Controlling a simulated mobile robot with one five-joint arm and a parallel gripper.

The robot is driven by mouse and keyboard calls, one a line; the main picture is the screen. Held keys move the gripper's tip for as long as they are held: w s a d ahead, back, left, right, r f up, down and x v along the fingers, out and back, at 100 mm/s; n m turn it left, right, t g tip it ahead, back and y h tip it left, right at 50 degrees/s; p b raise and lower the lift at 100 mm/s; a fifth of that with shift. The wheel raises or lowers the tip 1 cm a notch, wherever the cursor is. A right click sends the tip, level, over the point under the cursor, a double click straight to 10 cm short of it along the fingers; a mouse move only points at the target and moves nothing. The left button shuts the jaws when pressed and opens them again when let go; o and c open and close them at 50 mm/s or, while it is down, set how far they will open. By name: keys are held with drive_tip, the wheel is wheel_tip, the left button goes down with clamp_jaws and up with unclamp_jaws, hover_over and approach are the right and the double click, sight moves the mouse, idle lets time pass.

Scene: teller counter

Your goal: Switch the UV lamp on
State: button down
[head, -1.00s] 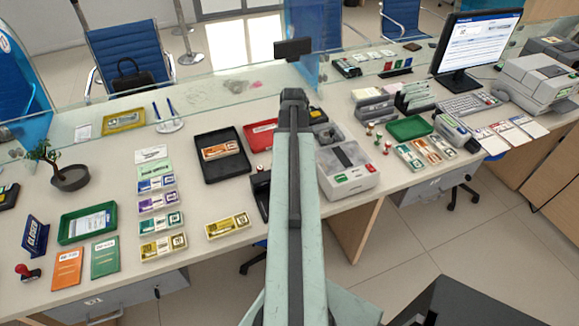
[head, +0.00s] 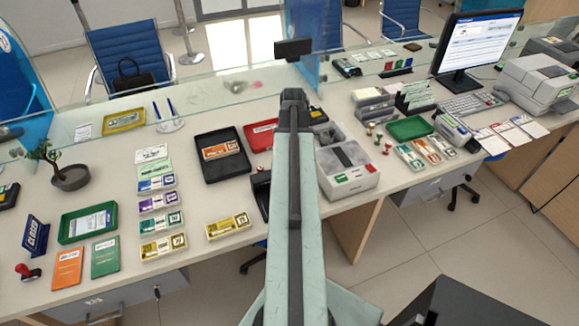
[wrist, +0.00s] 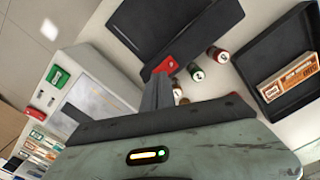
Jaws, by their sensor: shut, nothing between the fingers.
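A black device, which looks like the UV lamp (head: 261,184), stands on the counter between the black tray and the white machine. My arm hides part of it in the head view. In the wrist view the lamp's dark body (wrist: 151,22) lies at the top, with a red switch-like part (wrist: 166,66) at its lower end. My gripper (wrist: 159,79) is shut and empty, its tips close to the red part. I cannot tell whether they touch it. Whether the lamp is lit does not show.
A white machine (head: 349,181) with red and green buttons stands right of my arm. A black tray (head: 237,175) holding an orange-banded bundle is on the left. Small round stamps (wrist: 195,72) stand close to my fingers. A glass screen (head: 215,85) runs along the back.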

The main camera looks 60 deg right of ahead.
drive_tip(key=shift+f+b, duration=0.85)
drive_tip(key=shift+f, duration=0.1)
drive_tip(key=shift+r, duration=0.15)
wheel_tip(320, 180, up, 7)
drive_tip(key=p, duration=0.7)
idle(0.4)
